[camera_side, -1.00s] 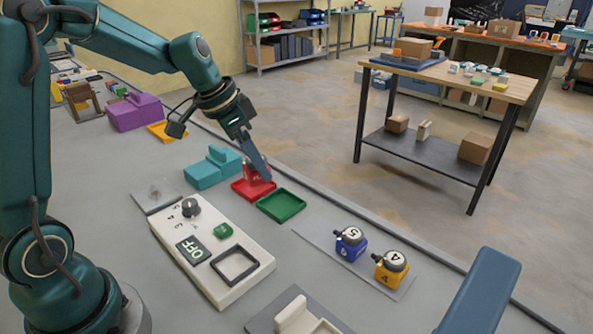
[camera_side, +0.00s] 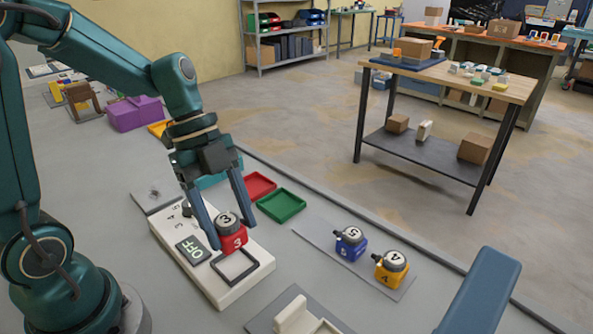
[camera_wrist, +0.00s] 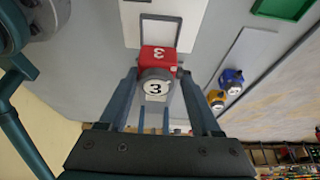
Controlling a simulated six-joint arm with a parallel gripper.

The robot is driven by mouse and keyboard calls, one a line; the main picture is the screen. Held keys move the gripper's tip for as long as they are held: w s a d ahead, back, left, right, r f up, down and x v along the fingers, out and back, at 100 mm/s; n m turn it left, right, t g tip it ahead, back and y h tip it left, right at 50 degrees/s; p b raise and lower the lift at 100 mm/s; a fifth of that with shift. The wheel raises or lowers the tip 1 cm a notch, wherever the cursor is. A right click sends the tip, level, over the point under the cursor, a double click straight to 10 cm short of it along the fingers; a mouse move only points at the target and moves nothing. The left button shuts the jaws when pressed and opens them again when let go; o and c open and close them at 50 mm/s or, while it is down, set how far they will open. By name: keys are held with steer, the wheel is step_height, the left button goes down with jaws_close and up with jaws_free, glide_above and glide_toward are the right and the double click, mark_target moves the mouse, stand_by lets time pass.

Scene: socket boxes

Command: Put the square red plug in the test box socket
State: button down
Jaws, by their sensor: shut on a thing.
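The square red plug (camera_side: 231,236) has a round dark knob with a white top marked 3. My gripper (camera_side: 229,222) is shut on the red plug, with a finger on either side of it. The plug is upright, just behind the black square socket frame (camera_side: 252,278) on the white test box (camera_side: 222,297). It seems to be above the box, but the exact gap is hard to tell. In the wrist view the plug (camera_wrist: 157,58) is between the fingers, with the socket frame (camera_wrist: 143,27) beyond it. The box also has a panel reading OFF (camera_side: 193,250).
A blue plug (camera_side: 350,245) and a yellow plug (camera_side: 391,270) stand on a grey plate to the right. An empty red tray (camera_side: 260,186) and a green tray (camera_side: 281,206) lie behind the box. A white fixture (camera_side: 293,315) is at the front.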

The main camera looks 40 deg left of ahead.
steer(key=shift+f, duration=2.65)
steer(key=shift+f, duration=0.1)
jaws_free()
steer(key=shift+r, duration=3.5)
